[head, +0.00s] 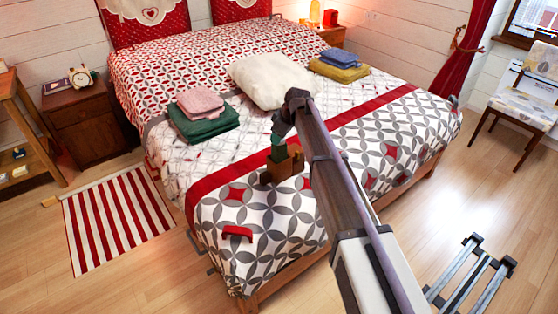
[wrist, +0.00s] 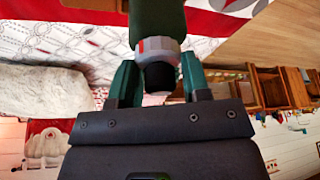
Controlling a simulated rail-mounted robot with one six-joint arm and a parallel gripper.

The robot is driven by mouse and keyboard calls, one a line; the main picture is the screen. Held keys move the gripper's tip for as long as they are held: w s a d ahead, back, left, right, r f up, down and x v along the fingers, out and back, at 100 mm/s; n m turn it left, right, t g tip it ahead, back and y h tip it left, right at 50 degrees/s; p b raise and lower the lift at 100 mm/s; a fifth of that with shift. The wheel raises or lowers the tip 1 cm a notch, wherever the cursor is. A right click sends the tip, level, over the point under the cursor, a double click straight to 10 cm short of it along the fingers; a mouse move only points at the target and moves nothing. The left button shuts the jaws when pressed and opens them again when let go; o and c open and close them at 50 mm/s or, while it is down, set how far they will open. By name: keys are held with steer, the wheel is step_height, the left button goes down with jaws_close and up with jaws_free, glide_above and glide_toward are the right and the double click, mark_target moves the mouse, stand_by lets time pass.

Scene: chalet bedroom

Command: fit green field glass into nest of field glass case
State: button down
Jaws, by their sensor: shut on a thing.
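My gripper (wrist: 158,78) is shut on the green field glass (wrist: 157,18), which shows between its green fingers in the wrist view. The near end of the field glass has a grey ring with a red mark and a black tip; its far end runs out of the picture. In the head view my gripper (head: 281,140) is over the bed, with a small green shape below it that is the field glass or a finger. The brown field glass case (head: 289,171) stands on the bed just below. Its nest is too small to make out, and I cannot tell whether the field glass touches it.
The bed (head: 385,150) has a patterned cover. A red object (head: 237,232) lies near its front edge. Folded green and pink towels (head: 204,121), a cream pillow (head: 272,80) and blue and yellow towels (head: 339,64) lie farther back.

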steer(key=shift+f, duration=0.2)
step_height(320, 180, down, 4)
steer(key=b, duration=0.3)
steer(key=shift+r, duration=0.2)
steer(key=shift+f+b, duration=0.25)
steer(key=shift+b, duration=0.2)
steer(key=c, duration=0.6)
jaws_free()
steer(key=shift+r, duration=0.1)
steer(key=shift+r+p, duration=0.3)
steer(key=shift+p, duration=0.1)
steer(key=p+v, duration=1)
steer(key=v, duration=0.1)
steer(key=shift+s+d+r+p, duration=0.15)
steer(key=shift+d+r+p, duration=0.15)
steer(key=shift+p, duration=0.1)
